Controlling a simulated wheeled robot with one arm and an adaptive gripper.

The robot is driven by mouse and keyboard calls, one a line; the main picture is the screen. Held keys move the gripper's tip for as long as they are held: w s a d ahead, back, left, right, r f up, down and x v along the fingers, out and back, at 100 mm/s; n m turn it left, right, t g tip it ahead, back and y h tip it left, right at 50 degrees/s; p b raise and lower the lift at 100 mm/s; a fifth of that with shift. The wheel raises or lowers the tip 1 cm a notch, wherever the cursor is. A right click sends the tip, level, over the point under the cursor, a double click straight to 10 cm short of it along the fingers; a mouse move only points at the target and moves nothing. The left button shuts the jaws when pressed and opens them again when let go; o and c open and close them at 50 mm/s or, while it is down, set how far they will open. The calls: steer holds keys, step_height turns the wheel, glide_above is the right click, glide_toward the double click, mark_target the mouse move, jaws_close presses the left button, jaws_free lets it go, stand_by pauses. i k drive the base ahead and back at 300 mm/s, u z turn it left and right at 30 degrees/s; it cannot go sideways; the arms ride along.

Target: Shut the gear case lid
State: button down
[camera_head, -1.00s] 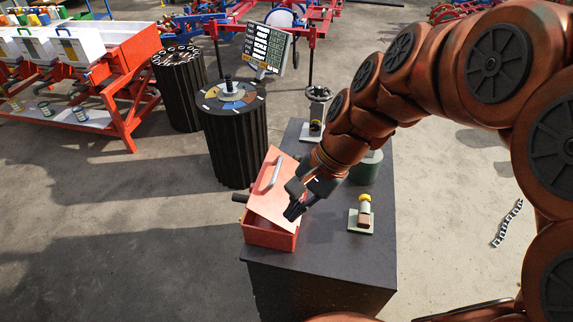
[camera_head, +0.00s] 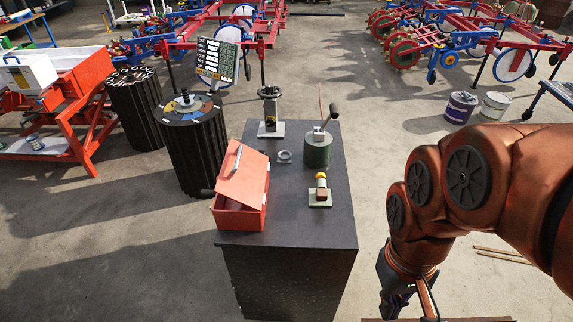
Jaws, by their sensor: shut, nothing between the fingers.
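The red gear case (camera_head: 237,220) sits on the left front part of the dark bench top. Its red lid (camera_head: 243,184), with a pale bar handle (camera_head: 233,160), slopes over the case. A dark gap shows between the lid's lower edge and the case's near left side, so the lid is not flush. My gripper (camera_head: 410,308) hangs low at the bottom right, beyond the bench's right side and well apart from the case. It points down and is shut and empty. Its fingertips are near the picture's bottom edge.
On the dark bench (camera_head: 290,225) stand a green cylinder with a lever (camera_head: 317,152), a small fixture with a yellow knob (camera_head: 320,194), a handwheel stand (camera_head: 270,122) and a grey ring (camera_head: 284,156). A black ribbed drum (camera_head: 195,155) stands left of the bench.

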mark_target(242, 178)
steer(key=z, duration=0.25)
steer(key=k, duration=0.55)
steer(key=u, duration=1)
steer(key=i, duration=1.1)
steer(key=u, duration=0.4)
